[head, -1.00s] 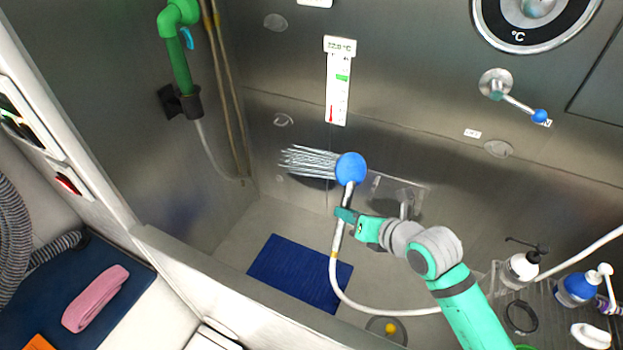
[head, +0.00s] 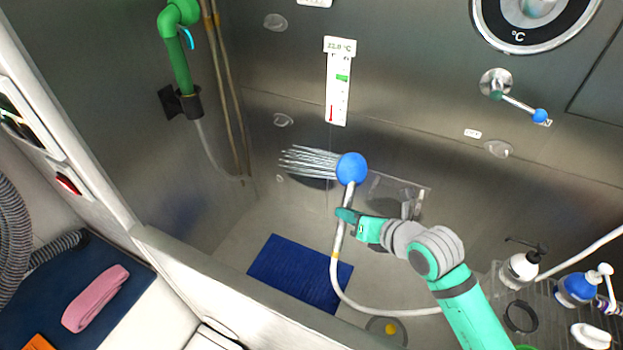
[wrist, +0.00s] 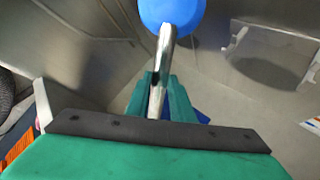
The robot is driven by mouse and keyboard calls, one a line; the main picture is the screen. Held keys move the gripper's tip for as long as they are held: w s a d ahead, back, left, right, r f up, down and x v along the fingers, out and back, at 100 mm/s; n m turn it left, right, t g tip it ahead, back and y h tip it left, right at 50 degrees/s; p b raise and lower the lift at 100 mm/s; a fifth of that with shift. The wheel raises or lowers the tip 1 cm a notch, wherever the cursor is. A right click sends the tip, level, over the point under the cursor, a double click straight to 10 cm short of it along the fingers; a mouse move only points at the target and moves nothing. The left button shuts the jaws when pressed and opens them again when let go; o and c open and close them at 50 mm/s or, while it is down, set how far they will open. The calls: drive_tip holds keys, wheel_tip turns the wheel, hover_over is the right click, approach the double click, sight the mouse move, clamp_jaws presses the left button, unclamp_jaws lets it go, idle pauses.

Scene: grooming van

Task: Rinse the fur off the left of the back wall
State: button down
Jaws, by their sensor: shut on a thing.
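My gripper (head: 347,217) is shut on the handle of a shower head (head: 351,168) with a round blue top, held upright above the tub floor. It also shows in the wrist view (wrist: 172,12), with its metal handle between my green fingers (wrist: 160,98). Water sprays from the head to the left, toward the back wall (head: 300,85). The left part of that wall carries several pale oval patches, one (head: 283,120) above the spray and one (head: 275,22) near the top. I cannot tell surely whether they are fur. A dark oval lies behind the spray.
A white hose (head: 385,309) loops from the handle to the right. A blue mat (head: 290,270) and a drain (head: 386,330) with a yellow spot lie on the tub floor. Bottles (head: 519,270) stand on a rack at right. A clear holder (head: 412,192) is on the wall behind my gripper.

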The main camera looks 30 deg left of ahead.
drive_tip(key=shift+r, duration=0.1)
drive_tip(key=shift+r, duration=3.45)
drive_tip(key=shift+w, duration=0.1)
